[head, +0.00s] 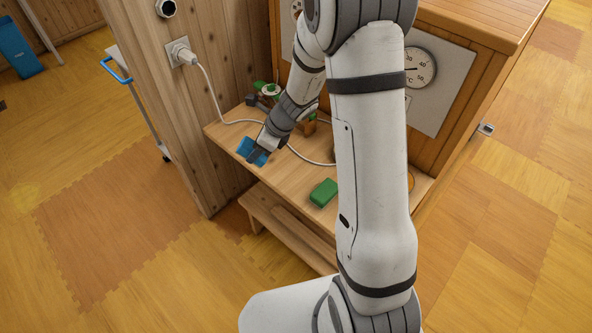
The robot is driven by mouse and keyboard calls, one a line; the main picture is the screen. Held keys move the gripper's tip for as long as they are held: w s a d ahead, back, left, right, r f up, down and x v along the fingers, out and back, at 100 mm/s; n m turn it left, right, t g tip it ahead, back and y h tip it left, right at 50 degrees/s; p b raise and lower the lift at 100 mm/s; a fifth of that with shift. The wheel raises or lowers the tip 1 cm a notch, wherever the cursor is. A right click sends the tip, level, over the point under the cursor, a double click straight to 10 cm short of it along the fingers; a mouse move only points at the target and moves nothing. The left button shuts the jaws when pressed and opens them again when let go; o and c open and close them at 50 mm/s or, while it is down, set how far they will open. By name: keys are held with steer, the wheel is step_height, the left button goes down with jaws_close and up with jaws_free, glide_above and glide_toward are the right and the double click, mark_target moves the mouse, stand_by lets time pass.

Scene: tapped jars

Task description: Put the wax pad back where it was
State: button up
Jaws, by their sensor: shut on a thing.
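My gripper (257,154) is shut on a blue pad (250,148) and holds it over the left front edge of the wooden shelf (287,182). Whether the pad touches the shelf is hard to tell. A green block (323,192) lies on the shelf to the right, near the front edge, apart from my gripper. I cannot tell from its look which of the two is the wax pad. My arm hides part of the shelf's right side.
Small green and dark things (268,91) stand at the back of the shelf, partly behind my wrist. A white cable (205,78) runs from a wall socket (181,53) across the shelf. A dial gauge (420,67) is on the cabinet. The shelf between pad and green block looks clear.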

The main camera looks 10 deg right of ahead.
steer(key=n+g, duration=0.1)
steer(key=s+n+h, duration=0.1)
steer(key=n, duration=0.1)
steer(key=shift+s+f+g, duration=0.2)
steer(key=shift+s+g, duration=0.1)
steer(key=shift+g, duration=0.1)
steer(key=s+d+n+g+h, duration=0.1)
steer(key=d+n+h, duration=0.2)
steer(key=n, duration=0.2)
steer(key=n+h+p, duration=0.1)
steer(key=n+h, duration=0.1)
steer(key=n, duration=0.2)
glide_above(292, 172)
step_height(292, 172, down, 9)
steer(key=shift+f+p, duration=0.1)
steer(key=shift+p, duration=0.2)
steer(key=o, duration=0.9)
